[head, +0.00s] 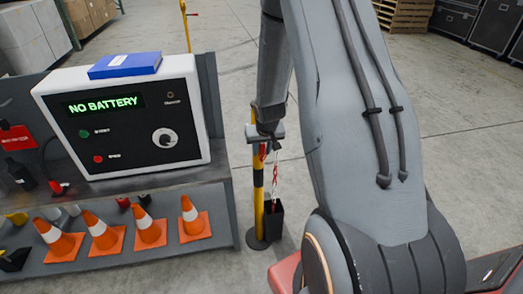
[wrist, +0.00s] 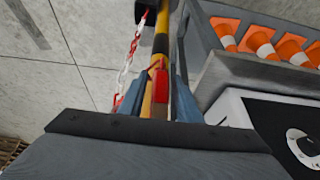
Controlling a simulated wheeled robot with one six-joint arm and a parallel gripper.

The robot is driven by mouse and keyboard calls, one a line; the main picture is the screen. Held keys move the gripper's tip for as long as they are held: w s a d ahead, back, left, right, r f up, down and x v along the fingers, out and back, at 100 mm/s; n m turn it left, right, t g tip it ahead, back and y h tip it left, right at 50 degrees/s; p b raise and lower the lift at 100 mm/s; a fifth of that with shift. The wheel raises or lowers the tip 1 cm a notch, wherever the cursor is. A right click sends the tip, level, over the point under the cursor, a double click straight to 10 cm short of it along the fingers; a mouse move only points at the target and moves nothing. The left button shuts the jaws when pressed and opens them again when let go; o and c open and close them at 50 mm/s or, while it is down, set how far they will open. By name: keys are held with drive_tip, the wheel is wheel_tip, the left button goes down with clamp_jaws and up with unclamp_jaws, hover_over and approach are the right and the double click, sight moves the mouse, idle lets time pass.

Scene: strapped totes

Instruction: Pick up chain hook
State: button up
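A yellow and black post (head: 258,200) stands on the floor right of the shelf, with a red and white chain (head: 276,175) hanging beside it. In the wrist view the chain (wrist: 128,62) runs along the post (wrist: 161,40) and passes behind my gripper's left finger. A small red piece (wrist: 161,84), which looks like the chain hook, lies in front of the post between my fingers. My gripper (wrist: 158,95) is open, its blue-grey fingers on either side of the red piece, with gaps visible. In the head view my gripper (head: 264,138) is at the post's upper part.
A black bin (head: 275,222) stands by the post's base. The shelf at left holds a white "NO BATTERY" box (head: 130,145) with a blue book (head: 125,65) on top, and several orange cones (head: 150,232) below.

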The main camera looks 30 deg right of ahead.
sight(263, 145)
clamp_jaws()
drive_tip(key=shift+r, duration=0.15)
drive_tip(key=shift+r+p, duration=0.9)
drive_tip(key=shift+r, duration=0.9)
drive_tip(key=shift+s+a+f+b, duration=0.15)
drive_tip(key=shift+s+b, duration=0.3)
drive_tip(key=shift+b, duration=0.1)
drive_tip(key=shift+s+a+f+b, duration=0.1)
drive_tip(key=shift+s+f+b, duration=0.05)
drive_tip(key=shift+s+b, duration=0.3)
drive_tip(key=s+a+p, duration=0.1)
drive_tip(key=s+a, duration=0.3)
drive_tip(key=s, duration=1.1)
drive_tip(key=shift+s+a+r, duration=0.2)
